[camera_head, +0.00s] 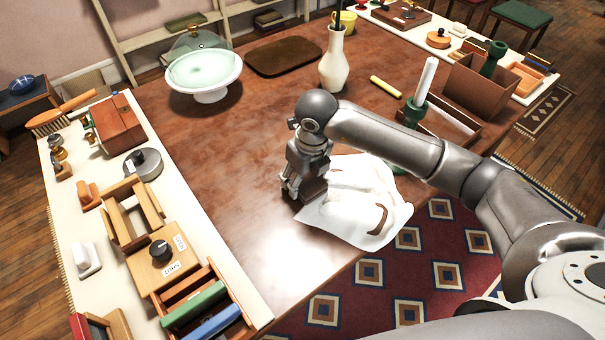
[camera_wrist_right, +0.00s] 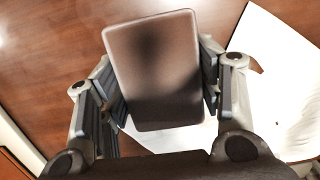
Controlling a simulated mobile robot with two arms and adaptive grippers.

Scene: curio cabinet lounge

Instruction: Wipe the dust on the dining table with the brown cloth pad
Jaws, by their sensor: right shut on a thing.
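The brown cloth pad (camera_wrist_right: 153,70) is held between the fingers of my right gripper (camera_wrist_right: 160,100), seen close in the right wrist view. In the head view my right gripper (camera_head: 303,188) points down at the near part of the dining table (camera_head: 215,165), just left of a white cloth. The pad is mostly hidden there by the fingers; whether it touches the tabletop I cannot tell. The wood shows pale, hazy patches (camera_head: 255,190); dust and glare are hard to tell apart. My left gripper is out of view.
The crumpled white cloth (camera_head: 345,222) lies at the table's near edge, beside my right gripper. A glass-domed cake stand (camera_head: 205,78), dark mat (camera_head: 285,57), white vase (camera_head: 336,65) and green candlestick (camera_head: 414,112) stand farther back. The table's left-middle is clear.

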